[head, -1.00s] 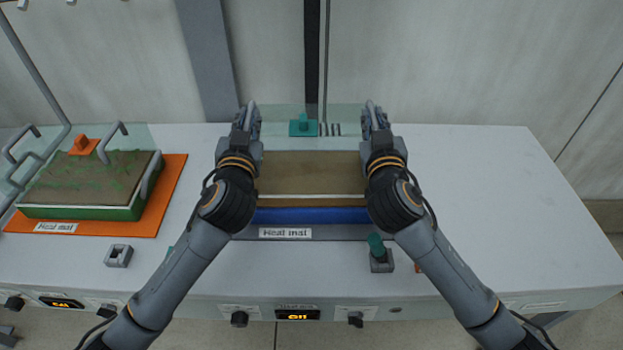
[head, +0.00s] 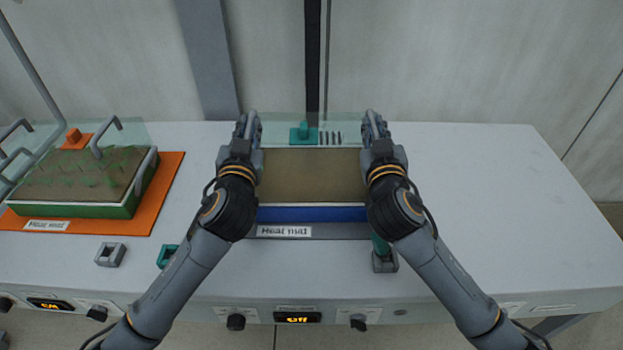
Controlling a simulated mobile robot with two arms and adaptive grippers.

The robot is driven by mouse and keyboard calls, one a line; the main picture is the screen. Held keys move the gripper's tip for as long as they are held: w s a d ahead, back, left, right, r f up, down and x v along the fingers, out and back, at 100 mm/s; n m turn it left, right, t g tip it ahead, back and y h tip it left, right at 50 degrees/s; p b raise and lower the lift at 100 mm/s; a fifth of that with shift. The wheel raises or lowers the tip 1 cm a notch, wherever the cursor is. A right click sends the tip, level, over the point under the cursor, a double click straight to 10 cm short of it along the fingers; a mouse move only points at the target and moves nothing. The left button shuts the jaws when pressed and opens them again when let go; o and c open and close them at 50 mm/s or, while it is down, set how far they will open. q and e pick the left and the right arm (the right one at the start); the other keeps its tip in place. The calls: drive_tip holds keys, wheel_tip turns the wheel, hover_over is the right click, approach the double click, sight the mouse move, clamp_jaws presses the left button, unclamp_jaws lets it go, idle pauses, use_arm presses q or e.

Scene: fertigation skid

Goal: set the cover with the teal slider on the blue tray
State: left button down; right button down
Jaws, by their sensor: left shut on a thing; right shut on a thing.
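The grippers and forearms hide the cover's grips and the tray's side edges.
At left, a green tray (head: 75,211) stands on an orange mat (head: 165,185), near clear panels and an orange slider (head: 74,138). A grey mat (head: 340,231) lies under the blue tray. A grey block (head: 110,255) is at front left. The table's right side is clear.

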use_arm(q)
drive_tip(key=shift+a+f, duration=0.2)
drive_tip(key=shift+f, duration=0.2)
use_arm(e)
drive_tip(key=shift+d+f, duration=0.15)
drive_tip(key=shift+f, duration=0.3)
use_arm(q)
drive_tip(key=c, duration=1.4)
unclamp_jaws()
use_arm(e)
drive_tip(key=c, duration=1.4)
unclamp_jaws()
use_arm(q)
drive_tip(key=shift+d, duration=0.1)
use_arm(e)
drive_tip(key=shift+o, duration=0.2)
drive_tip(key=shift+r, duration=0.1)
use_arm(q)
drive_tip(key=shift+s, duration=0.1)
